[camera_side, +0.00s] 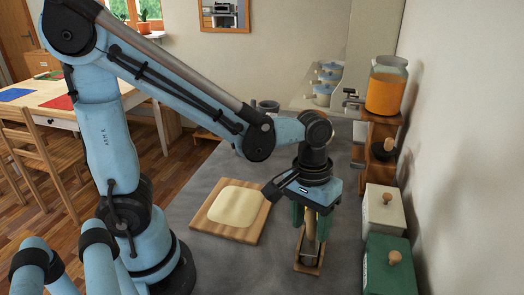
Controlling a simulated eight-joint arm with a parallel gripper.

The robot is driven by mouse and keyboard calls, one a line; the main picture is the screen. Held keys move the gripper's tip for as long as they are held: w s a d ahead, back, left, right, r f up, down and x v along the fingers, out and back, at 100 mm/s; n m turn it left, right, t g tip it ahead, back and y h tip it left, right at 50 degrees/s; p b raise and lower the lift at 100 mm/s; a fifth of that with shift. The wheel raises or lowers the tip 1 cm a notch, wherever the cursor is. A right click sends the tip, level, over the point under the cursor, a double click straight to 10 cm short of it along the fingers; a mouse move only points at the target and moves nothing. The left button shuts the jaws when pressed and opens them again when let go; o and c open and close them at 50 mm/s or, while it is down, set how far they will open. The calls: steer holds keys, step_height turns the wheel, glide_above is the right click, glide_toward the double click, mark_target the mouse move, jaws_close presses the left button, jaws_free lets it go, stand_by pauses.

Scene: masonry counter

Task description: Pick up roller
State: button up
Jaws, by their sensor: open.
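My gripper (311,226) points down over the grey counter with its green fingers apart, so it is open. Between and below the fingers is a long tan and greyish thing that looks like the roller (310,246). It lies in or on a small wooden holder (300,268). The fingers stand on either side of the roller's far part; I cannot tell whether they touch it. The gripper hides the roller's far end.
Left of the gripper, a wooden board (225,232) bears flat pale dough (235,206). A white box (383,212) and a green box (390,268) stand close on the right by the wall. Behind them is a jar of orange liquid (386,88) on a wooden stand.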

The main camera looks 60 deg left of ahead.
steer(key=shift+f, duration=0.25)
jaws_close()
steer(key=shift+r, duration=0.1)
stand_by(0.3)
steer(key=shift+r, duration=1.05)
step_height(320, 180, up, 2)
steer(key=s+d+r, duration=0.6)
steer(key=s+d, duration=0.2)
steer(key=shift+s+r, duration=0.3)
steer(key=shift+r, duration=0.05)
